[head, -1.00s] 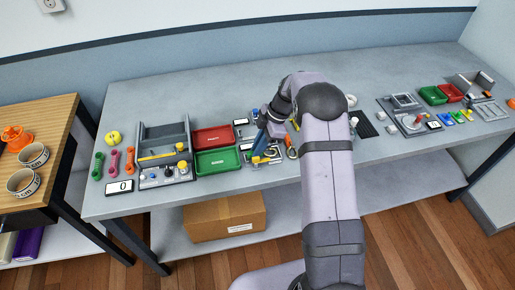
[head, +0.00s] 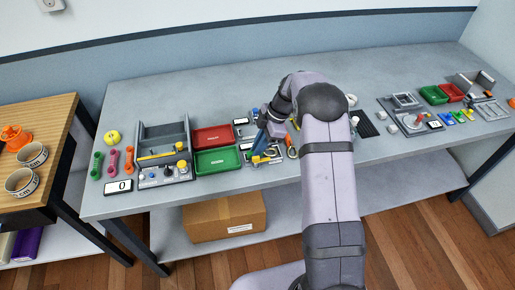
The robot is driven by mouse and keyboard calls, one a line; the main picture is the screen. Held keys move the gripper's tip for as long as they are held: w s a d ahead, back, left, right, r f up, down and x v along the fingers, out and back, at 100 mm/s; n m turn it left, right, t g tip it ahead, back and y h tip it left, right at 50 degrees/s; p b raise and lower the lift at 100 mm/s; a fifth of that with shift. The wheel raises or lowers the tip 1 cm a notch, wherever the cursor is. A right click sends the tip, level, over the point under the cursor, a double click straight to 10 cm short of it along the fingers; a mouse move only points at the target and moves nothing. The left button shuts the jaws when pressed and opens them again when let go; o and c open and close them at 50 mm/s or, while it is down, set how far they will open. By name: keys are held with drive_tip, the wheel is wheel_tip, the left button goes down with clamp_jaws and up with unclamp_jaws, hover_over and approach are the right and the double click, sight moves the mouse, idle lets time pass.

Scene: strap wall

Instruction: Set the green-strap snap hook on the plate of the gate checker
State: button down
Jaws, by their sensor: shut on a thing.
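My gripper (head: 262,146), with blue fingers, points down over a small grey fixture (head: 276,159) near the middle of the bench. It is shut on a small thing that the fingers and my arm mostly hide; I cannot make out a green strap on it. A yellow part (head: 262,159) shows right at the fingertips; I cannot tell if it is held or belongs to the fixture. A small metal loop with an orange end (head: 291,152) lies just right of the fingers. I cannot tell for certain which fixture is the gate checker.
A red tray (head: 213,137) and a green tray (head: 217,161) lie left of the gripper. Further left is a grey fixture (head: 163,135) with a yellow bar and knobs. Several fixtures and trays stand at the right. The bench's back strip is clear.

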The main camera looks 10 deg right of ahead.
idle(0.3)
drive_tip(key=c, duration=1.3)
unclamp_jaws()
drive_tip(key=shift+c, duration=0.2)
drive_tip(key=shift+o, duration=0.2)
drive_tip(key=shift+f, duration=0.15)
drive_tip(key=shift+s, duration=0.1)
drive_tip(key=shift+c, duration=0.2)
drive_tip(key=shift+r+p, duration=0.35)
drive_tip(key=shift+r, duration=0.25)
drive_tip(key=shift+o, duration=0.2)
drive_tip(key=shift+r+p, duration=0.9)
drive_tip(key=shift+r, duration=0.9)
drive_tip(key=shift+r+p, duration=0.3)
drive_tip(key=shift+r, duration=0.5)
drive_tip(key=shift+f, duration=0.1)
